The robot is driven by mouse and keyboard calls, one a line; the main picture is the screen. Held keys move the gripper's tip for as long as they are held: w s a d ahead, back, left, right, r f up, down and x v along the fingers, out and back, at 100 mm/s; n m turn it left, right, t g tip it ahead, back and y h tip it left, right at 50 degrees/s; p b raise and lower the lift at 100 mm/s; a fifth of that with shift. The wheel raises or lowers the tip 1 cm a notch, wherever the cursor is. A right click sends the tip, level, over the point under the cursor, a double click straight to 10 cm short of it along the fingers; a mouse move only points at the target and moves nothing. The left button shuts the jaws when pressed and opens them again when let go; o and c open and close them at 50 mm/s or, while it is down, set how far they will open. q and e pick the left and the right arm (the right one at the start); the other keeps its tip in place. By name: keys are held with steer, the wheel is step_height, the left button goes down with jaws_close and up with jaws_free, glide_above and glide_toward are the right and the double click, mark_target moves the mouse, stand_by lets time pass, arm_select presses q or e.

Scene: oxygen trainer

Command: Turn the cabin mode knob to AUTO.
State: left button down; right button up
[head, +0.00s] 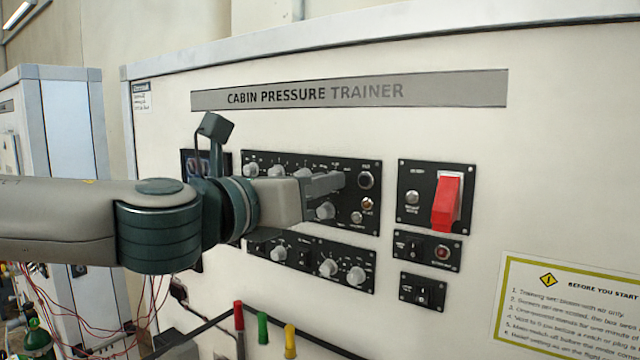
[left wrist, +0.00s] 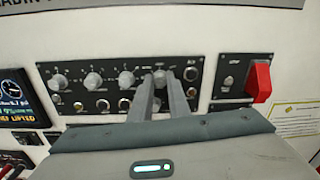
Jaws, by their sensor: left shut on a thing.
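The upper black control panel (head: 371,165) is on the white trainer wall, with a row of grey knobs. My left gripper (head: 338,182) reaches in from the left, its fingers pointing at the panel's upper right part. In the left wrist view, the two fingers (left wrist: 163,82) are shut on the rightmost knob (left wrist: 160,77) of the upper row, one finger on each side. The fingers hide this knob in the head view. The lettering around it is too small to read, so its pointer setting and the AUTO mark cannot be told. My right gripper is not in view.
A red switch guard (head: 446,202) stands out to the right of the panel. A lower panel (head: 310,262) with more knobs is below. Red, green and yellow handles (head: 262,328) stick up at the bottom. A notice (head: 565,305) is at the lower right.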

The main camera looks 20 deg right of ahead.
arm_select(q)
steer(key=shift+f+n+t+b, duration=0.15)
steer(key=shift+n+t+b, duration=0.25)
steer(key=shift+n+b, duration=7.9)
steer(key=n+p, duration=0.4)
steer(key=c, duration=1.7)
jaws_free()
steer(key=shift+o, duration=0.2)
